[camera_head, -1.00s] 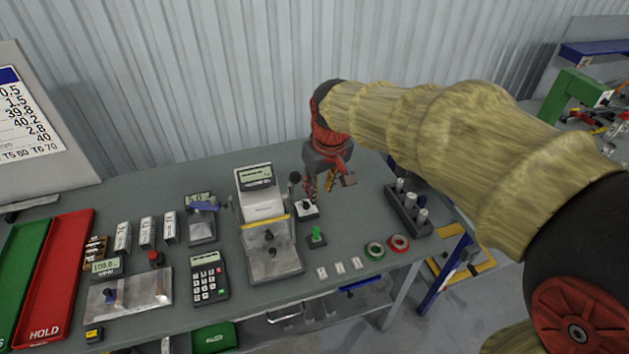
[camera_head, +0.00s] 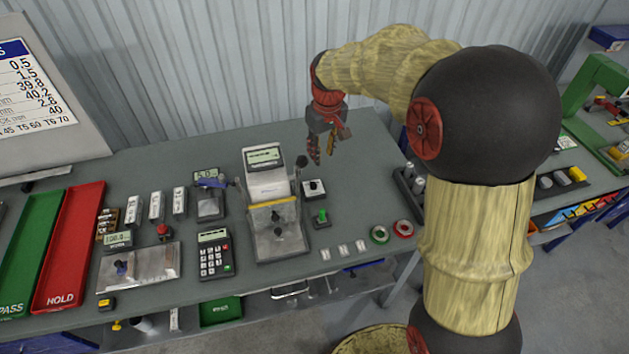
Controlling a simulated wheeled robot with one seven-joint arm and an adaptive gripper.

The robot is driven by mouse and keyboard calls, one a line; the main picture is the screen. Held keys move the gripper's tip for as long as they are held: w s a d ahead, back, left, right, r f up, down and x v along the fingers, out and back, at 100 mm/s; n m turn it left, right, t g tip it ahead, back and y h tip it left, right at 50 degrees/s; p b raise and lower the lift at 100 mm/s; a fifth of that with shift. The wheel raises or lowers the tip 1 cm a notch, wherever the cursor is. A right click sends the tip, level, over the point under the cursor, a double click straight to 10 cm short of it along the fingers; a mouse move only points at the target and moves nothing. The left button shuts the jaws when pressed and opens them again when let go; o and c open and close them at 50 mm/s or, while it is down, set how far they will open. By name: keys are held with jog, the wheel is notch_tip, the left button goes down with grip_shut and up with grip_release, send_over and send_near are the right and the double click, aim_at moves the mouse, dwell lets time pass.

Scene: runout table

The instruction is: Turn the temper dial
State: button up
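A small white box with a black knob (camera_head: 314,188), which looks like the temper dial, sits on the grey table right of the tester (camera_head: 276,232). The knob's pointer setting is too small to read. My gripper (camera_head: 322,160) hangs above the table, just behind and above the dial, fingers pointing down. Its fingers look apart with nothing between them. It appears clear of the dial, and the dial is now fully in view.
A green-knobbed block (camera_head: 321,218) stands in front of the dial. A black-knobbed lever (camera_head: 301,161) rises close on its left. Green (camera_head: 380,234) and red (camera_head: 404,229) rings lie front right. A dark rack (camera_head: 411,188) of metal cylinders stands right. The table behind the tester is clear.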

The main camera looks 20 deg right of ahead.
jog(key=n+g, duration=0.1)
jog(key=g, duration=0.1)
send_over(314, 183)
notch_tip(314, 183, down, 16)
jog(key=shift+s+f+p, duration=0.1)
jog(key=shift+f+p, duration=0.1)
jog(key=shift+p, duration=0.25)
jog(key=shift+f, duration=4)
jog(key=shift+c, duration=0.6)
grip_shut()
